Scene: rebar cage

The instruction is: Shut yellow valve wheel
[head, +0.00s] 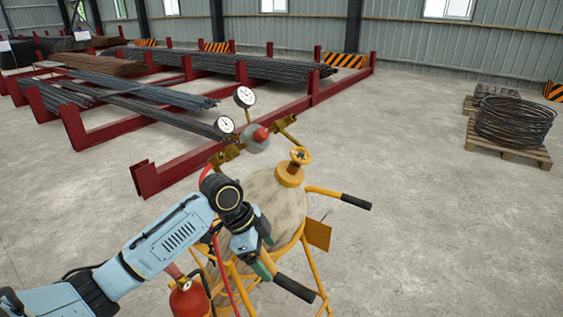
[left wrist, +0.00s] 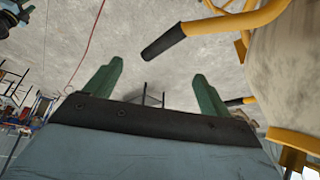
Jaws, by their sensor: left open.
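The yellow valve wheel (head: 300,155) sits on the neck at the top of a pale, stained gas cylinder (head: 284,194). My left gripper (head: 266,267) is low against the near side of the cylinder in the head view, below the wheel and apart from it. In the left wrist view its two green fingers (left wrist: 157,85) are spread with nothing between them. The cylinder fills the right edge of that view (left wrist: 285,65). The valve wheel does not show there. My right gripper is not in view.
The cylinder stands in a yellow trolley with black-gripped handles (head: 355,201); one grip (left wrist: 163,43) is close beyond my left fingers. Two gauges (head: 244,97) and a red-capped regulator (head: 260,135) are beside the wheel. A red extinguisher (head: 189,299) hangs low.

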